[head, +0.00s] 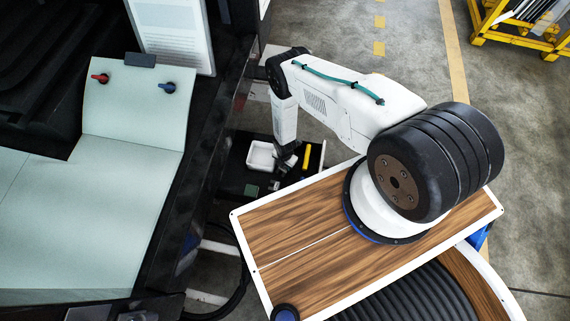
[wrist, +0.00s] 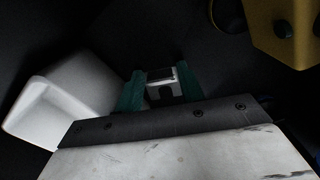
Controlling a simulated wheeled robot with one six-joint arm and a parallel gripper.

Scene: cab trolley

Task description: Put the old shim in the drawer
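My gripper (wrist: 161,88) reaches down into a dark open drawer (head: 232,170) beside the cab. In the wrist view its two green fingertips stand on either side of a small pale metal plate with a dark slot (wrist: 185,78), which looks like the old shim. The plate fills the gap between the fingertips, so the gripper looks shut on it. In the head view my gripper (head: 284,170) is small and dark, and the plate cannot be made out clearly. Whether the plate touches the drawer floor is hard to tell.
A white tray (head: 262,156) lies in the drawer; it also shows left of my fingertips in the wrist view (wrist: 45,110). A yellow thing (head: 306,157) is to the right, and a green square (head: 251,190) lies nearer. The cab panel (head: 135,115) stands at left.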

